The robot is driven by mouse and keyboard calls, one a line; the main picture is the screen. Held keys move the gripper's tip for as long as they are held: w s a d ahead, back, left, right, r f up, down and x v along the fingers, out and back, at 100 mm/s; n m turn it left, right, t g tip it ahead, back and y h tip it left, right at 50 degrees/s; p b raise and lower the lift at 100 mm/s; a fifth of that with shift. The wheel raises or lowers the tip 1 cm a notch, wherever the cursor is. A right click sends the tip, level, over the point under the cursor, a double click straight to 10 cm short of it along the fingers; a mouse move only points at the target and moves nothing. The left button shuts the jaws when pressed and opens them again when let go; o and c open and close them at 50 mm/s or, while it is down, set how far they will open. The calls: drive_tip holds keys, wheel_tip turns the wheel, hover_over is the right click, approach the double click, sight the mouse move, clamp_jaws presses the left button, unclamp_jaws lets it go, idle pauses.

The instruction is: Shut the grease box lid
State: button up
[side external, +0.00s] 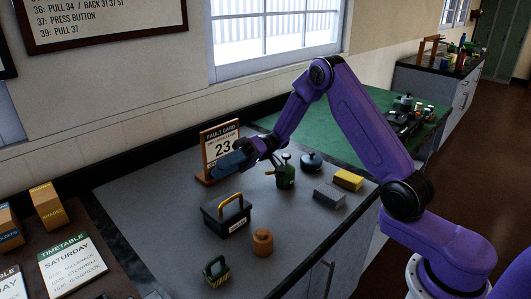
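The likely grease box is a black box (226,219) with a yellow handle (231,206) and a pale label on its front, standing on the grey worktop. Its dark top is too small to tell how the lid stands. My gripper (243,153) is above and behind the box, apart from it, at the end of my purple arm. A blue thing (227,163) shows at the fingertips, in front of the fault card. I cannot tell whether the fingers hold it, or whether they are open or shut.
The fault card stand (221,143) is at the back. A green oil can (285,176), a blue round pot (311,161), a grey block (329,195) and a yellow block (348,179) are to the right. An orange jar (262,241) and a dark green item (216,271) stand in front.

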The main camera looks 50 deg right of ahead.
drive_tip(key=s+d+r, duration=0.3)
drive_tip(key=s+r, duration=0.5)
drive_tip(key=s, duration=0.3)
drive_tip(key=shift+s, duration=0.4)
drive_tip(key=shift+f, duration=0.1)
drive_tip(key=s+a+f+n+g+h, duration=0.1)
drive_tip(key=s+f+g+h, duration=0.1)
drive_tip(key=s+g+h, duration=0.3)
drive_tip(key=s+a+f+n+g+h, duration=0.1)
drive_tip(key=s+a+f+g+h, duration=0.1)
drive_tip(key=s, duration=0.4)
drive_tip(key=s+d+f+n+t+h, duration=0.3)
drive_tip(key=s+d+t+h, duration=0.4)
drive_tip(key=s+h, duration=0.3)
drive_tip(key=shift+s+d+f+n+h, duration=0.35)
drive_tip(key=shift+s+f, duration=0.35)
drive_tip(key=shift+s, duration=0.25)
